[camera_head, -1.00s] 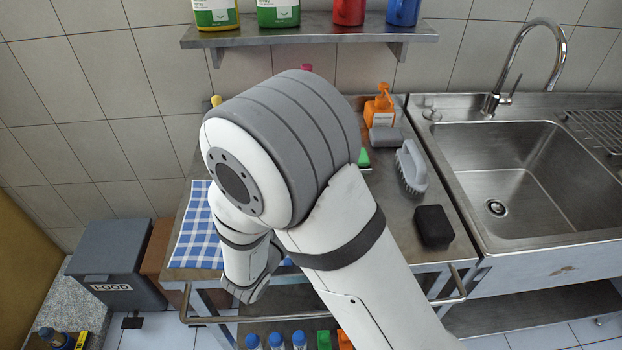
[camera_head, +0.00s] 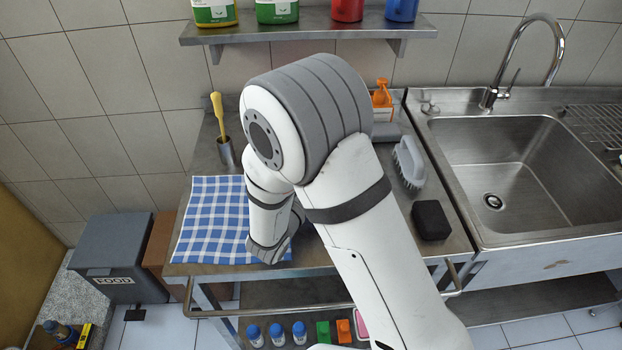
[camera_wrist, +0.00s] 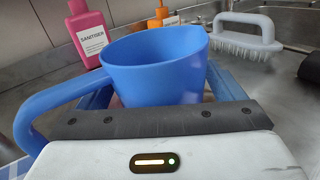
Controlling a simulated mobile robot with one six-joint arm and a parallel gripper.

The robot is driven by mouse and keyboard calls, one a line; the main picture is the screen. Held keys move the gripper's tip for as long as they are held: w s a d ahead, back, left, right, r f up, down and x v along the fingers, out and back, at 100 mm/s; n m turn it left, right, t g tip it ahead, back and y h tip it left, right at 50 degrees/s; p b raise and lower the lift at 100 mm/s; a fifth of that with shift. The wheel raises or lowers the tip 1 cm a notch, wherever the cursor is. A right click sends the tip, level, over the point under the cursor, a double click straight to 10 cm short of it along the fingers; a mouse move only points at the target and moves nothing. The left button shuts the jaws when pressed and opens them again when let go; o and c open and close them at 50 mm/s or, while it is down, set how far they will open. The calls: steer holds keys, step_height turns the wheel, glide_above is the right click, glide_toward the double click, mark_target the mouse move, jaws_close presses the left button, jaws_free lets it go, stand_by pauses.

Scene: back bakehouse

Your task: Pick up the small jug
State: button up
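The small jug (camera_wrist: 155,68) is blue, with an open top and a large looped handle (camera_wrist: 45,105) reaching to the left in the wrist view. My gripper (camera_wrist: 160,98) is close against it: blue-grey fingers show on both sides of the jug's body, and they look spread apart. The jug's lower part is hidden behind the gripper's front edge, so I cannot see firm contact. In the head view my own arm hides the jug and the fingertips.
A blue checked cloth (camera_head: 210,225) covers the bench's left part, with a yellow-handled tool in a metal pot (camera_head: 226,152) behind. A grey brush (camera_head: 410,162), black sponge (camera_head: 431,220) and orange bottle (camera_head: 381,98) stand right. A pink sanitiser bottle (camera_wrist: 87,33) is behind the jug.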

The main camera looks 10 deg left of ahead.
steer(key=c, duration=0.9)
steer(key=shift+o, duration=0.2)
steer(key=shift+r, duration=0.1)
